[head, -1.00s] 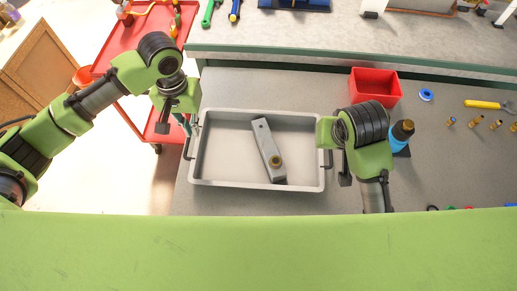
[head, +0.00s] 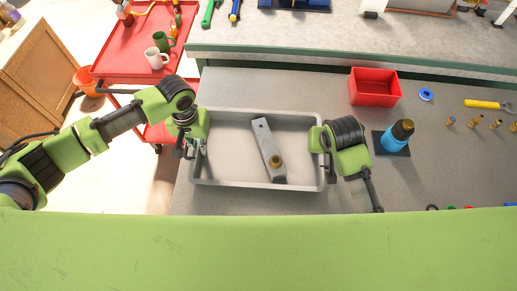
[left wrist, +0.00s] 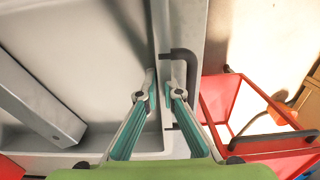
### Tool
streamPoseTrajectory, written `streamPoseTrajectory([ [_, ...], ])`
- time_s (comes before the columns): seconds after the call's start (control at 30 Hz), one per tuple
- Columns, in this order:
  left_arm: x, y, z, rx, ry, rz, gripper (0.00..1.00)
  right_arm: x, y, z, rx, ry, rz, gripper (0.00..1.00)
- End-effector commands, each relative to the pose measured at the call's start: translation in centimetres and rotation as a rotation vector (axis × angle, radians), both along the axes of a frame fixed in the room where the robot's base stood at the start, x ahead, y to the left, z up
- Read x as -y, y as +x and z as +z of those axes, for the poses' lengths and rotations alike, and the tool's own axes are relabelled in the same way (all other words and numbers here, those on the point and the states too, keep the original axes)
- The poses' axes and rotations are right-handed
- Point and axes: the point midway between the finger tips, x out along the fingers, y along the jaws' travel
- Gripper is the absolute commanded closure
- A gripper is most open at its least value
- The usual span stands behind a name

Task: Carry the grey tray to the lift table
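The grey tray (head: 255,187) lies on the grey bench with a grey metal bar (head: 266,143) in it. The bar has a brass round piece near one end. My left gripper (head: 189,152) is at the tray's left end. In the left wrist view my left gripper (left wrist: 159,76) is open, its two teal-padded fingers on either side of the tray's wall (left wrist: 158,35), beside the black handle (left wrist: 186,75). My right gripper (head: 326,172) is at the tray's right end; its fingers are largely hidden, so its opening cannot be told. I cannot identify a lift table.
A red cart (head: 125,55) with a green mug (head: 162,41) and a white mug (head: 156,58) stands left of the bench. A red bin (head: 375,86), a blue bottle (head: 394,138) and small brass parts are right of the tray. A wooden cabinet (head: 40,60) stands far left.

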Motion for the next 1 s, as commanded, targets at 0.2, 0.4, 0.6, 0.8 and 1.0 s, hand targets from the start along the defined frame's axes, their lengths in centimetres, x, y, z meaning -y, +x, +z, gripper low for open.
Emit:
streamPoseTrajectory([
  [0.2,0.0,0.0,0.0,0.0,0.0,0.0,1.0,0.0,0.0,0.0,0.0,0.0,0.0,1.0],
  [0.4,0.1,0.1,0.2,0.003,-0.002,0.0,1.0,0.0,0.2,0.3,0.005,0.001,0.0,1.0],
  [0.6,0.1,0.1,0.6,0.003,-0.002,0.0,1.0,0.0,0.1,0.6,0.005,0.001,0.0,1.0],
  [0.8,0.1,0.1,1.8,0.003,-0.002,0.0,1.0,0.0,0.1,1.8,0.005,0.001,0.0,1.0],
  [1.0,0.1,0.1,3.6,0.003,-0.002,0.0,1.0,0.0,0.1,3.6,0.005,0.001,0.0,1.0],
])
